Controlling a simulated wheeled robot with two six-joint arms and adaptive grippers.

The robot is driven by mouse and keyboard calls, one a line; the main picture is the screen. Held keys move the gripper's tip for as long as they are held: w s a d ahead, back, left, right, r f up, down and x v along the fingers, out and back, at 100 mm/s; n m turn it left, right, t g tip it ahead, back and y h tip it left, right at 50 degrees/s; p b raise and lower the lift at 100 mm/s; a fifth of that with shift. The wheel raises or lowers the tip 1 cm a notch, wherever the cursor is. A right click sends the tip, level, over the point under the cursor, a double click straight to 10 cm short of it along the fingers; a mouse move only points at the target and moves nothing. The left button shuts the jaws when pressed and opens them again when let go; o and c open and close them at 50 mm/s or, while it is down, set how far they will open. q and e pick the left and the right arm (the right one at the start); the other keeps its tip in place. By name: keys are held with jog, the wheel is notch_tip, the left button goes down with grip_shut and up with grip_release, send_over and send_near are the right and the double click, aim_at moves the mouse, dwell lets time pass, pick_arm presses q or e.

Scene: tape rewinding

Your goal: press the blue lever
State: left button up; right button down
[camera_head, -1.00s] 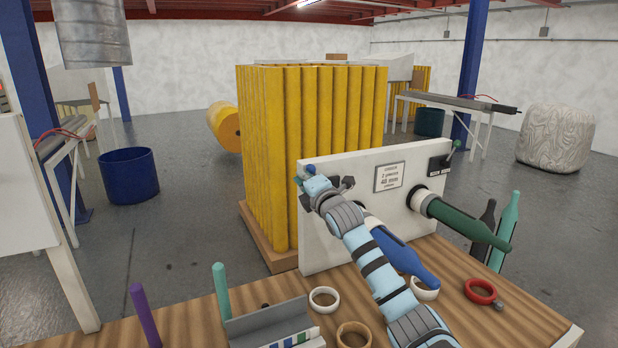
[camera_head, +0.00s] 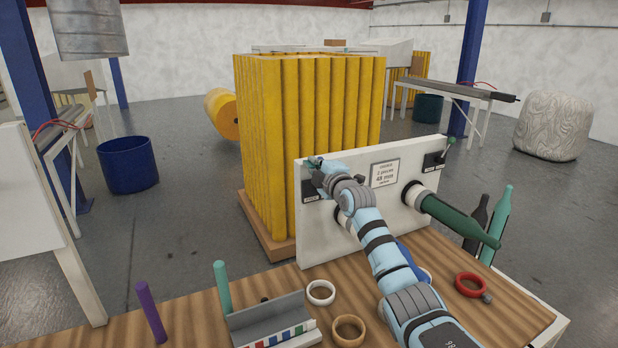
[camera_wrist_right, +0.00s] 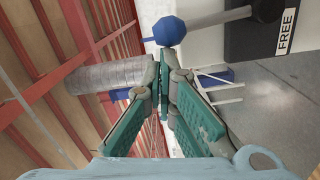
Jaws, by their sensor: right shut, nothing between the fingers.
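The blue lever shows in the right wrist view as a faceted blue knob (camera_wrist_right: 169,31) on a grey rod. The rod runs right to a dark pivot beside a black plate with a FREE label (camera_wrist_right: 287,32). My right gripper (camera_wrist_right: 168,56) is shut and empty, its teal fingertips just below the knob in that picture; I cannot tell whether they touch it. In the head view my right gripper (camera_head: 315,162) is at the upper left corner of the white panel (camera_head: 325,240) and hides the blue lever. My left gripper is not in view.
A green lever (camera_head: 449,142) stands at the panel's upper right. A dark green spindle (camera_head: 455,220) sticks out below it; a blue one (camera_head: 415,258) is mostly behind my arm. Tape rolls, including a red one (camera_head: 471,285), lie on the wooden table (camera_head: 200,310).

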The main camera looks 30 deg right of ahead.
jog(key=s+d+m+b, duration=0.1)
jog(key=d+m+b, duration=0.3)
jog(key=d+m, duration=0.3)
jog(key=shift+r+b, duration=0.15)
jog(key=shift+b, duration=0.2)
dwell(0.4)
jog(key=s+a+r+p, duration=0.3)
jog(key=s+a+p, duration=0.1)
jog(key=s, duration=0.6)
jog(key=shift+s+a, duration=0.15)
jog(key=shift+a, duration=0.1)
jog(key=shift+r, duration=0.1)
